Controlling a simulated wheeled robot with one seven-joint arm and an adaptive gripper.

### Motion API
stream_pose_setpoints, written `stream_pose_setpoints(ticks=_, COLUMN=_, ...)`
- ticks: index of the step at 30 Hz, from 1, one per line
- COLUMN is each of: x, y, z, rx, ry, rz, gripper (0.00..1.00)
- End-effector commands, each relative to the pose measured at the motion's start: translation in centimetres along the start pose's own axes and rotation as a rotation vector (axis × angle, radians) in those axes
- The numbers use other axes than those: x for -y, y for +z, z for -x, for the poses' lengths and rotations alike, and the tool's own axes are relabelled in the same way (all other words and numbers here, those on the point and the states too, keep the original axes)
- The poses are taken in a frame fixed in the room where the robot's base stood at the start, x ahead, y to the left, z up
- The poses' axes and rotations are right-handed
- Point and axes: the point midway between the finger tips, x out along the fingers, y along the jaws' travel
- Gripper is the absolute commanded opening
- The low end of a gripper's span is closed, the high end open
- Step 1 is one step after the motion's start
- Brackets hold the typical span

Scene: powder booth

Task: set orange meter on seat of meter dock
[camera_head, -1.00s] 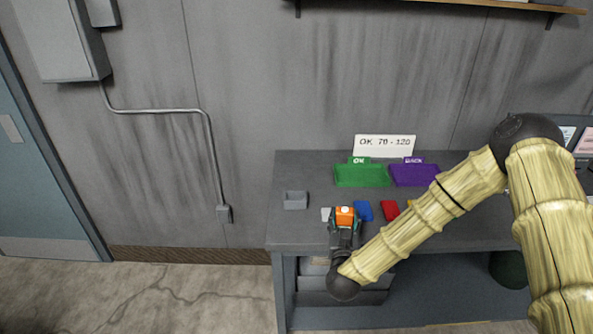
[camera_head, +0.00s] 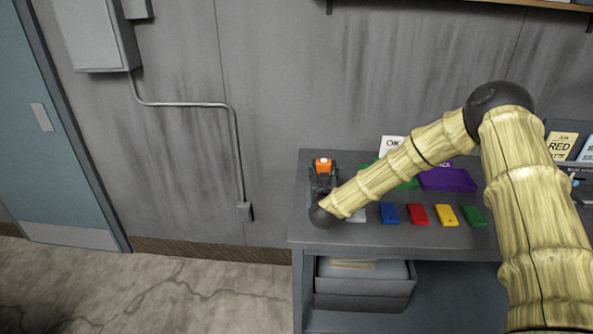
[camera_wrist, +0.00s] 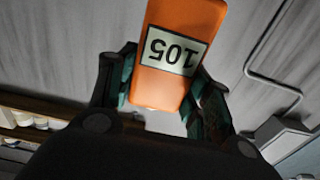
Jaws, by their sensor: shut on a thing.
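The orange meter (camera_head: 323,166) is in my gripper (camera_head: 323,177) above the left end of the grey bench. In the wrist view the orange meter (camera_wrist: 180,50) sits between the two fingers of my gripper (camera_wrist: 168,95), its label reading 105 upside down. The small grey open box at the left end of the bench, likely the meter dock, shows only in the earlier head view. My gripper and arm now cover that spot, so its seat is hidden. I cannot tell whether the meter touches it.
White, blue (camera_head: 389,213), red (camera_head: 417,215), yellow (camera_head: 446,215) and green (camera_head: 473,216) pieces lie in a row on the bench (camera_head: 340,237). A green tray (camera_head: 408,184) and a purple tray (camera_head: 447,180) stand behind, partly covered by my arm.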

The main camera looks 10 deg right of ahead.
Motion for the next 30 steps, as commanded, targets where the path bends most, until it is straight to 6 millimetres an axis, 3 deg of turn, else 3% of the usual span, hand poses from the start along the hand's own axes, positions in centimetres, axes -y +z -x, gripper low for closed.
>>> stream_pose_setpoints(ticks=8, x=-0.8, y=0.0, z=-0.9, rx=0.001, ry=0.009, rz=-0.003, gripper=0.22)
stream_pose_setpoints(ticks=21, x=-0.6, y=2.4, z=-0.9, rx=0.002, ry=0.008, rz=-0.003, gripper=0.22)
stream_pose_setpoints(ticks=30, x=-0.6, y=2.6, z=-0.9, rx=0.001, ry=0.007, rz=-0.003, gripper=0.22)
